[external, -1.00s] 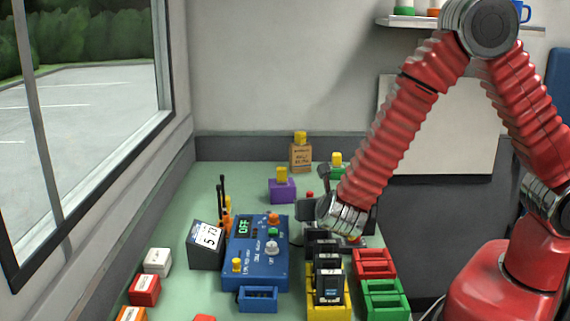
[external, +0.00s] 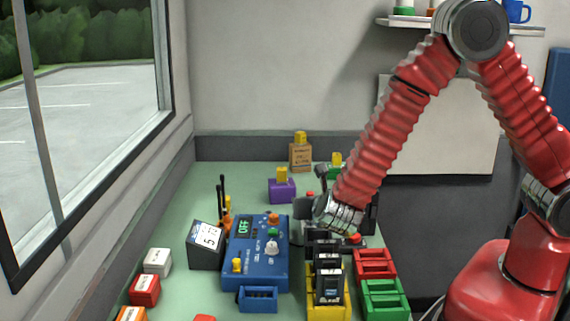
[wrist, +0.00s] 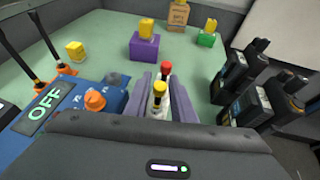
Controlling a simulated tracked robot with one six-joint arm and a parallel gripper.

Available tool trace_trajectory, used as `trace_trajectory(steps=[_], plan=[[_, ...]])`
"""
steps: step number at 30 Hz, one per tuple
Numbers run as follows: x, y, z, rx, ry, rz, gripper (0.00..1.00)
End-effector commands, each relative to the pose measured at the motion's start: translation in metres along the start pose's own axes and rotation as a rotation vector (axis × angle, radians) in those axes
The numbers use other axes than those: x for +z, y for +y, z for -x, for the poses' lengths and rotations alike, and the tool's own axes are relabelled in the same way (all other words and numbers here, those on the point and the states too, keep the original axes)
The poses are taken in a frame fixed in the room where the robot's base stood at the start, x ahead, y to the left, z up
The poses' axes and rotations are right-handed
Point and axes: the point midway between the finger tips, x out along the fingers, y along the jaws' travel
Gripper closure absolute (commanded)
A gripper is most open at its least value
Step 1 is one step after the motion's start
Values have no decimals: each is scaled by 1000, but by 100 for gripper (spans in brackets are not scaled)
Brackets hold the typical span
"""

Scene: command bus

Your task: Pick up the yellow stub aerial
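A short aerial with a black tip, a yellow band and a pale base (wrist: 159,97) stands between the fingers of my gripper (wrist: 163,80) in the wrist view. I take it for the yellow stub aerial. The fingers are apart on either side of it; contact is not clear. A red-topped piece (wrist: 165,69) shows just behind it. In the external view my wrist is low over the bench behind the black radios, and it hides the aerial and most of the gripper.
A blue control box (external: 256,252) is left of the gripper. Black radios (external: 328,270) stand in front of it, near red (external: 375,264) and green (external: 384,298) trays. A purple block (external: 282,191) with a yellow top and a cardboard box (external: 300,157) stand behind.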

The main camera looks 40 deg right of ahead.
Motion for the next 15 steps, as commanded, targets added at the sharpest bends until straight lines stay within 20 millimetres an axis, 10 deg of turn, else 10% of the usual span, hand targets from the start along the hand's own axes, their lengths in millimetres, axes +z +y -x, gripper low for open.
trace_trajectory(steps=[15], plan=[[0,0,0,0,0,0,100]])
